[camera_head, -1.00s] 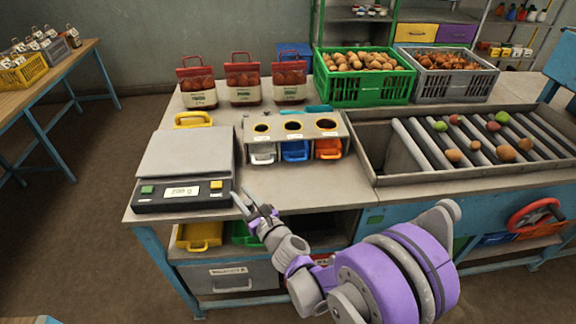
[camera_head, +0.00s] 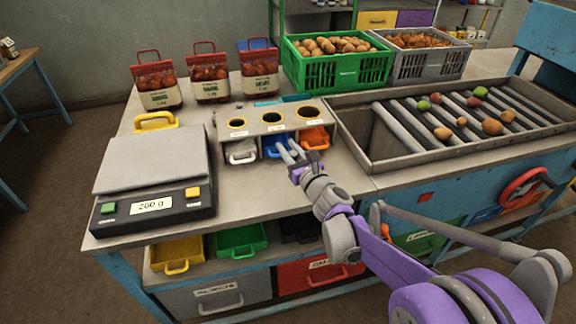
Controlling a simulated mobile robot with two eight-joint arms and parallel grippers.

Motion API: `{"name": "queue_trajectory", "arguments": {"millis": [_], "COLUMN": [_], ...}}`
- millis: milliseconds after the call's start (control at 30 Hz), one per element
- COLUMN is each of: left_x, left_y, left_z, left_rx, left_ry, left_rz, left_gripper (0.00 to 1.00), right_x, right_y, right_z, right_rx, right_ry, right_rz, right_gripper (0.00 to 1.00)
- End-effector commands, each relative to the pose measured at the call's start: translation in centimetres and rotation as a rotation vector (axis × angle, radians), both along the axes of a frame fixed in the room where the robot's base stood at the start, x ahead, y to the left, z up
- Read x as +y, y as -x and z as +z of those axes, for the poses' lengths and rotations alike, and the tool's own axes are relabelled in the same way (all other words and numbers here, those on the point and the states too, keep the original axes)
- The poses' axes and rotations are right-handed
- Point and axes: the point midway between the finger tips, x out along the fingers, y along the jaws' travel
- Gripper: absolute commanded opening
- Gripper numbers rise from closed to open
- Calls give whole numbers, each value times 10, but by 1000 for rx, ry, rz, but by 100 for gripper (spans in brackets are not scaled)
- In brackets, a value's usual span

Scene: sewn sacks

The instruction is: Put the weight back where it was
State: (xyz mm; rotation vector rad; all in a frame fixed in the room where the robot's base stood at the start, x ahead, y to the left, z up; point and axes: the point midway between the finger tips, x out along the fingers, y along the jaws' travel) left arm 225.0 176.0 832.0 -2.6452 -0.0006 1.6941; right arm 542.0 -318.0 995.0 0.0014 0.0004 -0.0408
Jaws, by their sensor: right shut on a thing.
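No loose weight can be made out. The scale (camera_head: 150,165) stands at the table's left with a bare pan and a lit display reading about 200 g. A grey sorter box (camera_head: 300,106) with three round holes on top stands right of it. Under the holes are a white drawer (camera_head: 241,152), a blue drawer (camera_head: 270,147) and an orange drawer (camera_head: 315,138). My right gripper (camera_head: 286,148) is at the front of the blue drawer, its fingers shut, apparently on the blue drawer's handle; the fingers partly hide the grip. My left gripper is not in view.
Three labelled sacks (camera_head: 209,77) stand at the back left. A green crate (camera_head: 340,66) and a grey crate (camera_head: 425,60) stand behind. A roller tray (camera_head: 350,148) with produce fills the right. Yellow (camera_head: 176,252) and green (camera_head: 240,240) bins sit below the tabletop.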

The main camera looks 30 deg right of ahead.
Motion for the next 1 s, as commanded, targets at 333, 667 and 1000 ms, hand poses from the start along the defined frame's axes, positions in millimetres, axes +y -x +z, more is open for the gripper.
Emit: {"name": "queue_trajectory", "arguments": {"millis": [333,667,1000], "left_x": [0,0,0], "left_y": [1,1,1], "left_z": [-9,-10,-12], "left_rx": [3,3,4], "left_ry": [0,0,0], "left_rz": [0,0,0], "left_gripper": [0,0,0], "right_x": [0,0,0], "right_y": [-1,0,0], "right_z": [-39,-46,-48], "right_rx": [0,0,0], "right_ry": [0,0,0], "right_rz": [1,1,0], "right_gripper": [0,0,61]}}
